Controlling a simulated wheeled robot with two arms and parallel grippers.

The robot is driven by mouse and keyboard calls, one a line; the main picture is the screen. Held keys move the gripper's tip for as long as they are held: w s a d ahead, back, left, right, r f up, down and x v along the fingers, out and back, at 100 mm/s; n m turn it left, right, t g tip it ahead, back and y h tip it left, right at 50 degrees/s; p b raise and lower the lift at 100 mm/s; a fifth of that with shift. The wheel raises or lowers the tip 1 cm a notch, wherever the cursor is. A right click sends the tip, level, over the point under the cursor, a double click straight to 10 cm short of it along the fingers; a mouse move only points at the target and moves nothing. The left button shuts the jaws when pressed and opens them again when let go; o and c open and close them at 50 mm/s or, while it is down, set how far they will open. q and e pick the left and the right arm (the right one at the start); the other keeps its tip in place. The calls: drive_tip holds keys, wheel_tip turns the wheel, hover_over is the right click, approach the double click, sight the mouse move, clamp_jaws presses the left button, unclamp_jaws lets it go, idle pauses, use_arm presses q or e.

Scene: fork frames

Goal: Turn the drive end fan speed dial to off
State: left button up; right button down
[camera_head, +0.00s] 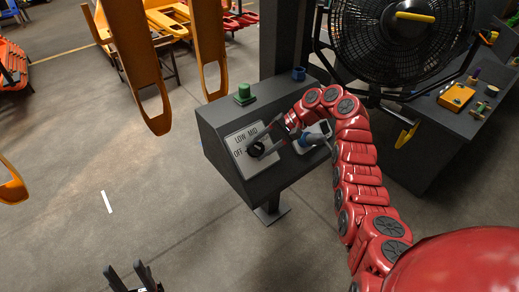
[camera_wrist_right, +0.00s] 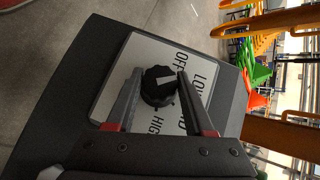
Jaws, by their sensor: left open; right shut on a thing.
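The fan speed dial (camera_head: 256,149) is a black round knob on a light label plate (camera_head: 266,175) on the grey console. Labels read OFF, LOW and MID, with HIGH in the right wrist view. The knob (camera_wrist_right: 158,90) has a white mark that appears turned toward OFF. My right gripper (camera_head: 271,148) is shut on the knob, one finger on each side; its fingers show around it in the right wrist view (camera_wrist_right: 157,75). My left gripper (camera_head: 127,268) is open and empty at the bottom left, above the floor, away from the console.
A green button (camera_head: 244,93) and a blue cup-like object (camera_head: 299,74) sit on the console's back edge. A large black fan (camera_head: 400,40) stands behind right. Orange hanging frames (camera_head: 140,60) are at upper left. The floor (camera_head: 100,170) left of the console is clear.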

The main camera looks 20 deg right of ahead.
drive_tip(key=n+h, duration=0.1)
drive_tip(key=n+g+h+p, duration=0.1)
drive_tip(key=n, duration=0.1)
drive_tip(key=shift+r+h, duration=0.2)
drive_tip(key=shift+h, duration=0.1)
drive_tip(key=shift+a+f+n+g+h, duration=0.1)
drive_tip(key=shift+n+g+h, duration=0.3)
drive_tip(key=shift+n+h, duration=1)
drive_tip(key=shift+c, duration=1.4)
unclamp_jaws()
drive_tip(key=shift+w, duration=0.1)
